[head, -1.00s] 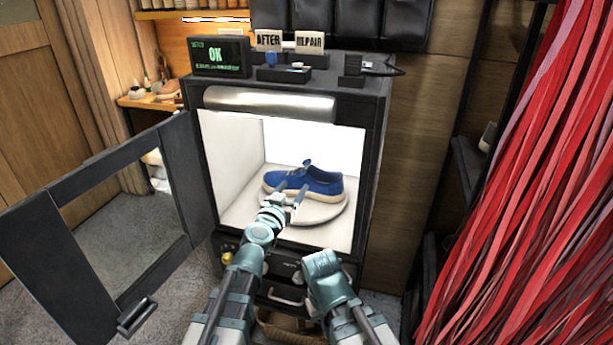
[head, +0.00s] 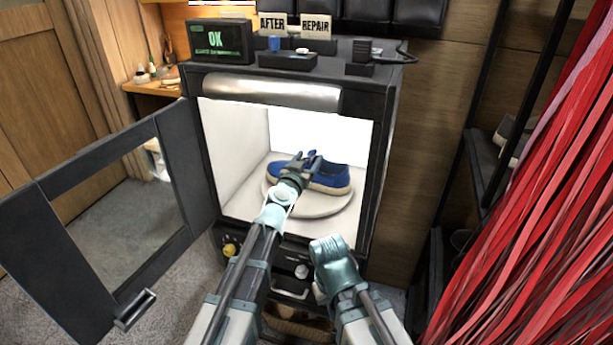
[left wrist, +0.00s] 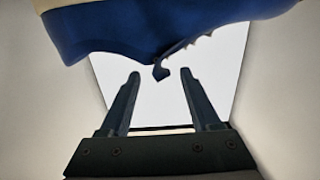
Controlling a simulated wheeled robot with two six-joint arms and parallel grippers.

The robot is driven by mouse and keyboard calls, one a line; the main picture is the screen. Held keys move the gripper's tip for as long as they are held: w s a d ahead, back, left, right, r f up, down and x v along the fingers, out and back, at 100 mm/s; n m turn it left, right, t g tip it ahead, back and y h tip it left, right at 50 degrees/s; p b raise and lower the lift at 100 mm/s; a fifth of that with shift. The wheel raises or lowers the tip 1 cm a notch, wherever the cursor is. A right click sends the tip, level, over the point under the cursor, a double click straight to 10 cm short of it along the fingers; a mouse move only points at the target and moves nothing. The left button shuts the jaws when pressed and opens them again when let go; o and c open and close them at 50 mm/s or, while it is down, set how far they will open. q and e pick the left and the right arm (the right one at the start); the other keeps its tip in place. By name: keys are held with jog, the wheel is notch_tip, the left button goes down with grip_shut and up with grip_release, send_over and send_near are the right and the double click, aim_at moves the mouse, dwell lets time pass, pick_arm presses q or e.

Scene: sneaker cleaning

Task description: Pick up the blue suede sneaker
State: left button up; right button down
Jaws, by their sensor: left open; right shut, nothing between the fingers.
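The blue suede sneaker (head: 330,174) has a cream sole and stands upright on a round white turntable (head: 309,206) inside the lit white cabinet. My left gripper (head: 304,160) reaches into the cabinet and lies in front of the shoe's middle in the head view, hiding part of it. In the left wrist view the sneaker (left wrist: 130,25) fills the top, upside down in the picture.
The cabinet door (head: 184,160) stands wide open to the left. White side walls (head: 238,160) enclose the shoe closely. Red strands (head: 540,200) hang at the right.

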pick_arm(q)
jog(key=shift+x, duration=3.35)
jog(key=shift+a+f, duration=0.1)
jog(key=shift+a, duration=0.1)
grip_shut()
